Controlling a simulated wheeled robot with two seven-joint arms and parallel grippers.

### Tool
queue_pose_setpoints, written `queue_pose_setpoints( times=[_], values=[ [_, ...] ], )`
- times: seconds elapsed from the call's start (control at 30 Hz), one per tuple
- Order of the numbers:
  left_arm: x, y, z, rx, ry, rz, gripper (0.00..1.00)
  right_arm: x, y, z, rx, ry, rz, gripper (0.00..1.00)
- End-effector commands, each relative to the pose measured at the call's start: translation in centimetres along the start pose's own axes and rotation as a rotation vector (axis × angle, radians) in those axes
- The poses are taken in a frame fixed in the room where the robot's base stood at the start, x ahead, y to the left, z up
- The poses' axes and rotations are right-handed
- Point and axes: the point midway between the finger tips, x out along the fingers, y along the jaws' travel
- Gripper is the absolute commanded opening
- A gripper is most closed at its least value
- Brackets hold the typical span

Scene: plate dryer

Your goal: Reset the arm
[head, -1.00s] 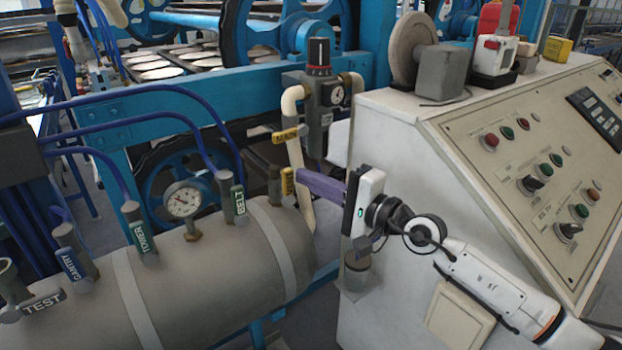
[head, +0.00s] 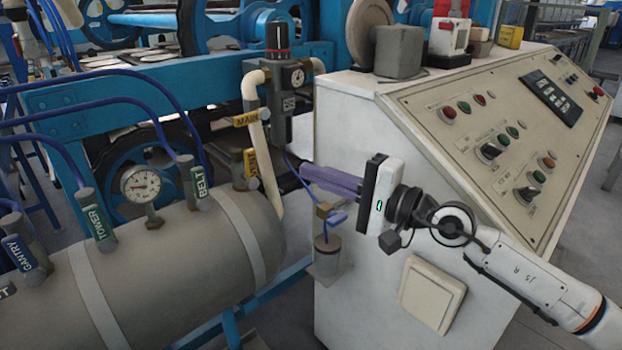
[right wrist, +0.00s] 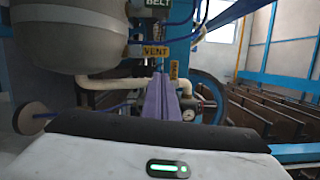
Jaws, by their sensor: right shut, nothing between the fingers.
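My right gripper (head: 306,172) has purple fingers and a white body. It is shut and empty, held in the air in front of the white control cabinet's left side. Its fingertips point left toward the pipe, apart from the yellow VENT tag (head: 250,162). In the right wrist view the closed fingers (right wrist: 162,84) point away from the camera, below the VENT tag (right wrist: 155,51). My left gripper is not in view.
A grey tank (head: 160,270) with a gauge (head: 141,184) and labelled valves lies at left. A regulator (head: 278,80) stands above the fingers. The white cabinet (head: 360,200) with its button panel (head: 500,130) is behind and right of my arm.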

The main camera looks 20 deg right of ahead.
Motion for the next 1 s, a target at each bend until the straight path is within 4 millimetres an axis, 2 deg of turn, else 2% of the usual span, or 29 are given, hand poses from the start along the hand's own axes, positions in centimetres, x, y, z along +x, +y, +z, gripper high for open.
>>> queue_pose_setpoints(
  times=[0.3,0.37,0.43,0.47,0.57,0.6,0.67,0.7,0.77,0.8,0.87,0.9,1.0],
  values=[
    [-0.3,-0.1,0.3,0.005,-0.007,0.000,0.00,0.0,0.1,0.2,0.031,-0.003,-0.003,0.00],
    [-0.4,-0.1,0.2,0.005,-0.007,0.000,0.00,0.0,0.6,0.8,0.125,-0.010,-0.014,0.00],
    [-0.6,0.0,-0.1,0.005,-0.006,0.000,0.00,0.0,1.7,1.8,0.349,-0.022,-0.039,0.00],
    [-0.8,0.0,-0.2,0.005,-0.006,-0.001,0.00,-0.1,2.3,2.4,0.483,-0.026,-0.054,0.00],
    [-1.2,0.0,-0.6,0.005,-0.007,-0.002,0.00,-1.0,5.0,3.7,1.074,-0.021,-0.126,0.00],
    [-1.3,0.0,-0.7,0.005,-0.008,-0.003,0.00,-1.6,6.4,3.9,1.348,-0.006,-0.165,0.00],
    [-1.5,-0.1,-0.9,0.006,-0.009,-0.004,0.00,-2.9,9.0,3.9,1.761,0.031,-0.240,0.00],
    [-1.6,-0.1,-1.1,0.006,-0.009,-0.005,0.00,-3.9,11.0,3.9,2.031,0.064,-0.303,0.00],
    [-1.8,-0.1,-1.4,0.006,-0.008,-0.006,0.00,-5.8,14.6,3.9,2.428,0.127,-0.422,0.00],
    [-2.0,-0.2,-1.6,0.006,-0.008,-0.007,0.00,-7.3,17.3,4.2,2.686,0.178,-0.523,0.00],
    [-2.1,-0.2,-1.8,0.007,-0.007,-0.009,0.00,-9.7,21.2,5.0,3.025,0.259,-0.703,0.00],
    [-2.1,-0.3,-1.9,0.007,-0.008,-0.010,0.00,-11.3,23.6,5.8,-2.832,-0.274,0.741,0.00],
    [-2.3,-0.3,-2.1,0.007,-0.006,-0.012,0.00,-15.3,29.2,8.5,-2.291,-0.285,0.805,0.00]
  ],
)
